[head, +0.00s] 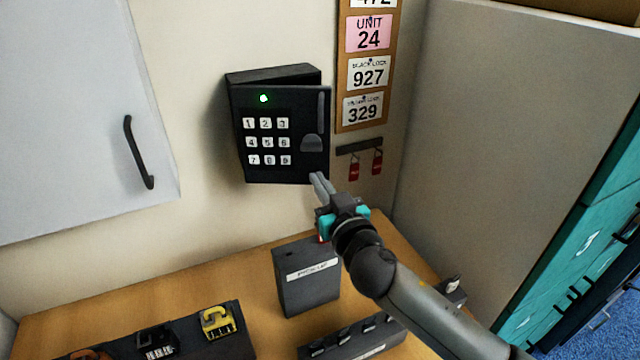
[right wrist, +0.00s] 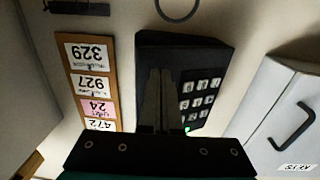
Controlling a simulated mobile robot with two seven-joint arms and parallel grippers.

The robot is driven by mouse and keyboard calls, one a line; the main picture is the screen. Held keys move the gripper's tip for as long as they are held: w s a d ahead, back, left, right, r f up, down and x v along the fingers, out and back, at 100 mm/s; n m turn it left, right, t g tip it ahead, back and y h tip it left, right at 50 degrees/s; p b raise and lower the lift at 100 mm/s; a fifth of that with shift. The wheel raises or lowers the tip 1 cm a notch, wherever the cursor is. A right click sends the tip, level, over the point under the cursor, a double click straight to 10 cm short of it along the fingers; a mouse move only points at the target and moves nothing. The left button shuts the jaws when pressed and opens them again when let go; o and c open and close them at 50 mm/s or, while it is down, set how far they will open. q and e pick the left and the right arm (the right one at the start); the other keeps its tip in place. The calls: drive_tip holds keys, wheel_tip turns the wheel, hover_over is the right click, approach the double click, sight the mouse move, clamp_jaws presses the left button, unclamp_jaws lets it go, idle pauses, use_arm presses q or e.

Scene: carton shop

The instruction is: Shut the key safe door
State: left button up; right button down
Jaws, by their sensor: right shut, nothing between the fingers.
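The key safe (head: 285,74) is a black box on the wall, with a lit green light. Its door (head: 290,172) carries a white number keypad and a grey knob at the right. The door's right edge sticks out past the box body, so it looks slightly ajar. My right gripper (head: 317,180) is shut and empty, its tips by the door's lower right corner. I cannot tell whether they touch. In the right wrist view the safe (right wrist: 190,50) appears upside down, and the shut fingers (right wrist: 158,85) cover part of it. My left gripper is not in view.
A white cabinet door with a black handle (head: 137,152) is at left. A number board (head: 369,55) and red key tags (head: 354,168) hang right of the safe. On the wooden table (head: 190,275) stand a dark box (head: 305,290) and a padlock rack (head: 230,345). Teal drawers (head: 575,265) stand at right.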

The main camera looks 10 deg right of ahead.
sight(319, 165)
drive_tip(key=shift+w+d, duration=0.25)
drive_tip(key=shift+w, duration=0.6)
drive_tip(key=shift+w+d, duration=0.2)
drive_tip(key=shift+w, duration=0.65)
drive_tip(key=shift+w+b, duration=0.15)
drive_tip(key=shift+b, duration=0.15)
drive_tip(key=shift+w+d, duration=0.1)
drive_tip(key=shift+w, duration=1.15)
drive_tip(key=shift+s+d+p, duration=0.2)
drive_tip(key=shift+s+p, duration=0.05)
drive_tip(key=shift+s, duration=0.8)
drive_tip(key=shift+s+d+p, duration=0.15)
drive_tip(key=shift+s+p, duration=0.1)
drive_tip(key=shift+s, duration=0.8)
drive_tip(key=shift+s+d+p, duration=0.25)
drive_tip(key=shift+s, duration=0.95)
drive_tip(key=shift+s+d+p, duration=0.2)
drive_tip(key=shift+s+p, duration=0.05)
drive_tip(key=shift+s, duration=0.95)
drive_tip(key=shift+f, duration=0.1)
